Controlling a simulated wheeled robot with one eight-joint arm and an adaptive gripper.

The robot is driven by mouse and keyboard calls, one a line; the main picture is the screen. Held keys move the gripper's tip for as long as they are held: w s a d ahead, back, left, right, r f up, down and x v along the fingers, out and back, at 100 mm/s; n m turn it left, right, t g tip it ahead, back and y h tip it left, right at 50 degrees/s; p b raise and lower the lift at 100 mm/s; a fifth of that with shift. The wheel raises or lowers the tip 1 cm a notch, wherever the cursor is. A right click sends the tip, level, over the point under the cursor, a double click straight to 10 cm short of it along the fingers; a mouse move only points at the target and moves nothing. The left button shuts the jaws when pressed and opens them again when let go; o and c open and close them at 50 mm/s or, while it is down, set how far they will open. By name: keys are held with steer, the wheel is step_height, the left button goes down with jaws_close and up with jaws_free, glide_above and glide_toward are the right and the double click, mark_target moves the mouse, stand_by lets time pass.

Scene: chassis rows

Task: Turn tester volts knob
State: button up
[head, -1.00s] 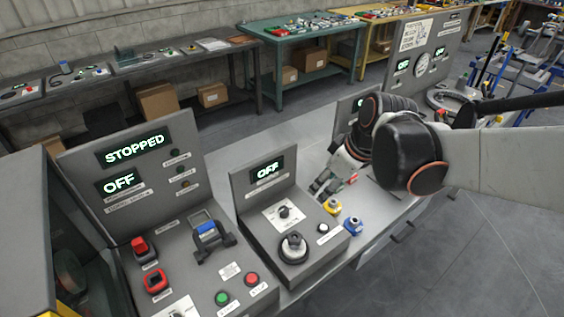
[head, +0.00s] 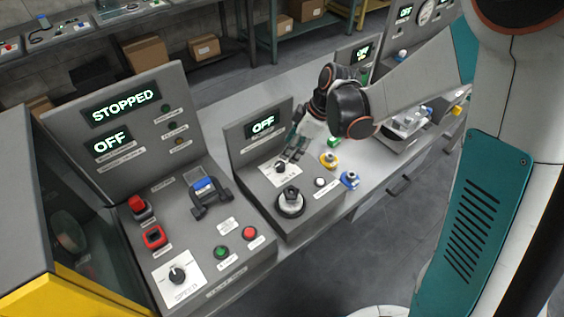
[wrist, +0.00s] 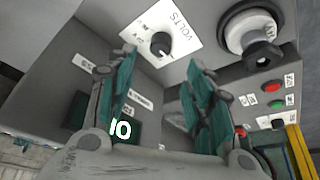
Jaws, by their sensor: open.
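The tester is a grey sloped panel (head: 246,152) with an upright back and a lit OFF display (head: 263,124). Its volts knob (head: 280,167) is small and black on a white plate; the wrist view shows this knob (wrist: 160,44) beside the word VOLTS, with a pale mark on it. My gripper (head: 291,152) is just beyond and above the knob, pointing down at the panel. In the wrist view my gripper (wrist: 162,68) is open and empty. Its teal fingers are apart, and the knob shows beyond their tips, not between them.
A larger panel reading STOPPED (head: 122,104) stands left.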

mark_target(280, 164)
steer(key=b+x, duration=0.2)
steer(key=x, duration=0.6)
steer(key=shift+a+f, duration=0.1)
steer(key=shift+f, duration=0.15)
steer(key=shift+c, duration=0.6)
steer(key=c, duration=1)
